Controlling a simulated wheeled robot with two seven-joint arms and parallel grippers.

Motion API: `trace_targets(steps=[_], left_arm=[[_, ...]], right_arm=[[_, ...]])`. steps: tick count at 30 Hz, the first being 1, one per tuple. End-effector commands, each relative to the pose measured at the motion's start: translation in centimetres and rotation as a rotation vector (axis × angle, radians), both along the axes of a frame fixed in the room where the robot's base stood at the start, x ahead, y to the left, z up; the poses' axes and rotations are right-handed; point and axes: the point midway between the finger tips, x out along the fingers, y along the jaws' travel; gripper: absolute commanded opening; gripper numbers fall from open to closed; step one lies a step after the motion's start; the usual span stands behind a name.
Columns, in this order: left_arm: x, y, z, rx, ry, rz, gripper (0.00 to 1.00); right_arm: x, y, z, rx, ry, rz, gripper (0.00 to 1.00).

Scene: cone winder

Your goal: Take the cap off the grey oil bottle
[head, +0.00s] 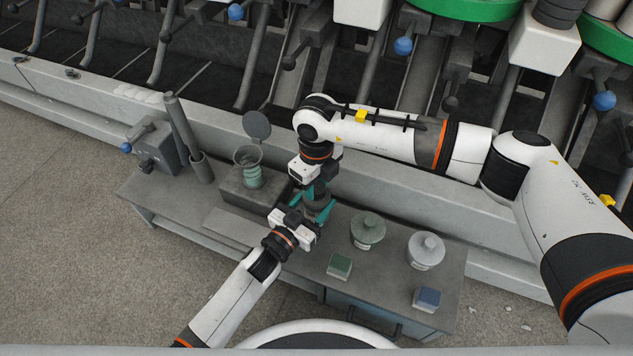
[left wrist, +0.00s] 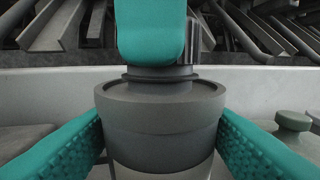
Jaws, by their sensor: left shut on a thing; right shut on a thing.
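The grey oil bottle (head: 318,204) is upright at the middle of the workbench, partly hidden by my grippers. In the left wrist view its wide dark grey shoulder (left wrist: 160,125) narrows to a neck. My left gripper (head: 311,219) is shut on the body, with teal fingers on both sides. My right gripper (head: 317,190) comes down from above and is shut on the cap. One of its teal fingers covers most of the cap in the left wrist view; a ribbed grey edge of the cap (left wrist: 194,38) shows beside it. I see no clear gap between cap and bottle.
On the workbench (head: 235,226), a cup-shaped holder (head: 249,172) stands left of the bottle. A green lidded pot (head: 368,231), a white lidded pot (head: 426,250), a green block (head: 340,266) and a blue block (head: 428,298) are to the right. The winder's rail runs behind.

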Motion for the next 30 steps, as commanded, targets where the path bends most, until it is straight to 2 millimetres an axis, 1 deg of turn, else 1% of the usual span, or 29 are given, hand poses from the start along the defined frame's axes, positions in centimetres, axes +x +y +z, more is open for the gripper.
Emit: trace_targets(steps=[3,30], left_arm=[[0.0,0.01,-0.04,0.001,0.001,0.0,0.0],[-0.01,0.02,-0.04,0.001,0.001,0.0,0.0]], right_arm=[[0.04,-0.03,0.08,-0.001,-0.002,0.274,0.07],[-0.03,-0.02,0.18,-0.001,0.0,2.381,0.07]])
